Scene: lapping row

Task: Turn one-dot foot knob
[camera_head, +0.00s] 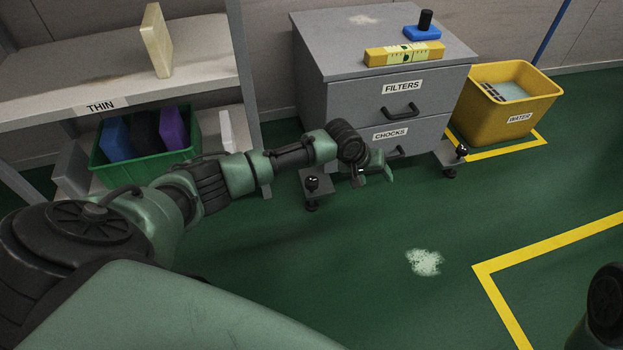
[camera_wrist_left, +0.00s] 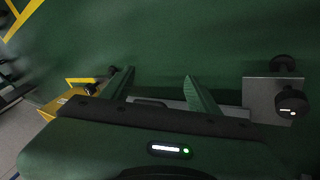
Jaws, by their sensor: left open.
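The grey cabinet (camera_head: 335,95) has a foot on a bracket at each front corner, each with a black knob. The left foot knob (camera_head: 312,183) and the right foot knob (camera_head: 462,151) carry small white marks; I cannot count the dots. The left foot knob also shows at the right of the left wrist view (camera_wrist_left: 291,102), with a white mark on its face. My left gripper (camera_head: 375,176) is low before the cabinet, between the two feet and apart from both knobs. Its green fingers are spread and empty in the left wrist view (camera_wrist_left: 159,75). My right gripper is out of view.
Drawers labelled FILTERS (camera_head: 402,88) and CHOCKS (camera_head: 391,133) face me, handles protruding. A yellow WATER bin (camera_head: 505,125) stands at right. A shelf (camera_head: 60,90) with a green crate (camera_head: 100,165) is at left. The green floor in front is clear, with a pale patch (camera_head: 424,262).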

